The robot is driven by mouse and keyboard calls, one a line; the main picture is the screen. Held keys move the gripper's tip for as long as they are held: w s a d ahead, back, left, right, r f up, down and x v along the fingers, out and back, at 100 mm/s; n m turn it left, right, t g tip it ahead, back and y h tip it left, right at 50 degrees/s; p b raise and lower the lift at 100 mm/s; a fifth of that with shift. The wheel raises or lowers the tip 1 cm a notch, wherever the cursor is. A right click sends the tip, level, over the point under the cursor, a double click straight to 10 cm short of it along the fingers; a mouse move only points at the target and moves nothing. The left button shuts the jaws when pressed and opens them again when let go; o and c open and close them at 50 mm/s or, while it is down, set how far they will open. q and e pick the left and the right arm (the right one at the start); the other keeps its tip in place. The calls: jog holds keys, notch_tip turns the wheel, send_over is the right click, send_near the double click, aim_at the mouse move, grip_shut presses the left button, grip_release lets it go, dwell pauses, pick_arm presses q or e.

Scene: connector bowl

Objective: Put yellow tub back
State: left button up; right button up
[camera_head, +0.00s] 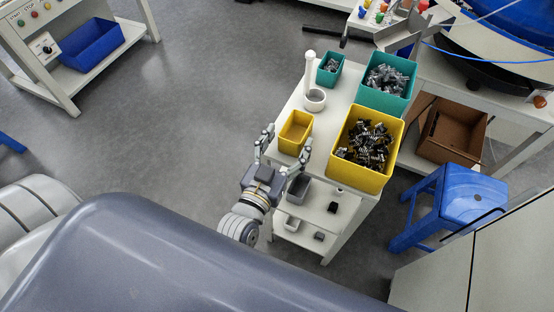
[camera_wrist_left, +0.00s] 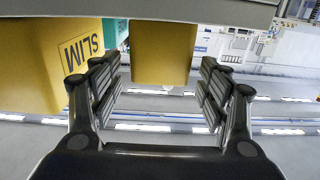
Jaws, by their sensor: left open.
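The small yellow tub (camera_head: 296,132) looks empty and is at the left front edge of the white cart top (camera_head: 290,104). My left gripper (camera_head: 287,141) is open, with one finger toward each side of the tub. In the left wrist view, the tub (camera_wrist_left: 163,52) shows between the open fingers (camera_wrist_left: 160,66), with a gap on both sides. I cannot tell how deep it sits between them. A larger yellow bin (camera_head: 386,178) full of dark metal parts stands to its right; its side with the word SLIM (camera_wrist_left: 35,60) shows at left in the wrist view. My right gripper is not in view.
A large teal bin (camera_head: 378,104) and a small teal tub (camera_head: 329,76), both with metal parts, stand farther back. A white cup-like holder with a post (camera_head: 311,72) stands near the cart's left edge. A blue stool (camera_head: 462,196) and a cardboard box (camera_head: 467,151) are at right.

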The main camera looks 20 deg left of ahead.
pick_arm(q)
jog(key=s, duration=0.6)
jog(key=shift+s, duration=0.2)
jog(key=shift+a, duration=0.1)
jog(key=s+d+f+m+g+h, duration=0.1)
jog(key=s+f+g, duration=0.2)
jog(key=f, duration=0.8)
jog(key=s+d+f+g, duration=0.1)
jog(key=s+f+g, duration=0.1)
jog(key=f, duration=0.9)
jog(key=s+d+f+m+g+h, duration=0.1)
jog(key=s+f+g, duration=0.2)
jog(key=f, duration=0.9)
jog(key=s+a+f+g+y, duration=0.1)
jog(key=s+a+f+g, duration=0.3)
jog(key=s+f, duration=0.5)
jog(key=s+a+f+g+y, duration=0.1)
jog(key=s+a+f+g, duration=0.4)
jog(key=s+f, duration=0.5)
jog(key=s+a, duration=0.2)
jog(key=s, duration=0.2)
jog(key=shift+a+f+y, duration=0.15)
jog(key=shift+f+y, duration=0.15)
